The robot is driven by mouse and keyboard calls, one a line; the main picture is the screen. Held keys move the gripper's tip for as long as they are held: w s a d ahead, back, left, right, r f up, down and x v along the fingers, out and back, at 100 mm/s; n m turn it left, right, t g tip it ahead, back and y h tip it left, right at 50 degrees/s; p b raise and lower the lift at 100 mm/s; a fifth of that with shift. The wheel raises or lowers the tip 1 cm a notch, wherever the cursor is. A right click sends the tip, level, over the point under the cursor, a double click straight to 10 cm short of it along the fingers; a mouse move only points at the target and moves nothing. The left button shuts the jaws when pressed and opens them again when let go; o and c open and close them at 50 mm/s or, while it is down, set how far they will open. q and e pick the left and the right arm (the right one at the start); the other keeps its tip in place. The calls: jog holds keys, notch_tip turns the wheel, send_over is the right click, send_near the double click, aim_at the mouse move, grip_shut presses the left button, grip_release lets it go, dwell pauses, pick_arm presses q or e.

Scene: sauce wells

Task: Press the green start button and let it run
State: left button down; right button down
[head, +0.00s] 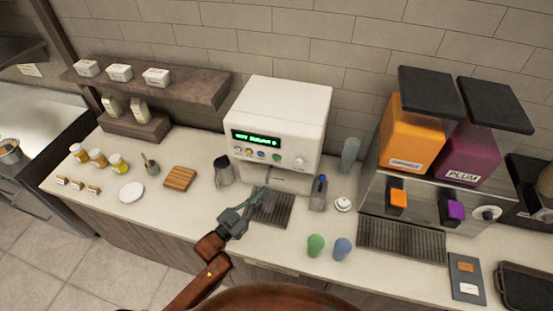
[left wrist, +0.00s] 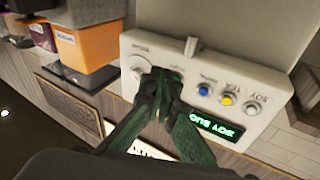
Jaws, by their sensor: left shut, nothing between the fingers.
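The white dispensing machine (head: 278,112) stands against the wall with a lit green display (head: 255,138) and a row of small coloured buttons under it. In the left wrist view its panel appears upside down, with the white knob (left wrist: 137,69), blue button (left wrist: 204,90), yellow button (left wrist: 226,100) and grey button (left wrist: 252,107). My left gripper (head: 262,192) is shut and empty in front of the machine. In the left wrist view its fingertips (left wrist: 160,78) overlap the green button (left wrist: 177,76), mostly hidden behind them. I cannot tell whether they touch it. My right gripper is not in view.
A drip grate (head: 272,209) lies below the machine. A metal jug (head: 223,171) stands left of it, a dark bottle (head: 319,193) right. Green (head: 316,244) and blue (head: 342,248) cups stand near the front edge. Orange (head: 411,139) and plum dispensers (head: 471,160) stand at right.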

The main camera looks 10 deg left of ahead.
pick_arm(q)
notch_tip(320, 180, up, 6)
jog(key=s+d+m+h, duration=0.1)
jog(key=m+h, duration=0.2)
jog(key=h, duration=0.2)
jog(key=shift+s+d+r+h, duration=0.15)
jog(key=shift+s+h, duration=0.15)
jog(key=shift+h, duration=0.1)
jog(key=shift+t, duration=0.3)
jog(key=b, duration=0.4)
send_near(276, 158)
jog(key=w+d+r, duration=0.2)
jog(key=d+r, duration=0.2)
jog(key=shift+w+d, duration=0.3)
jog(key=shift+d, duration=0.1)
jog(key=shift+w, duration=0.1)
jog(key=shift+w+f, duration=0.1)
jog(key=shift+w, duration=0.25)
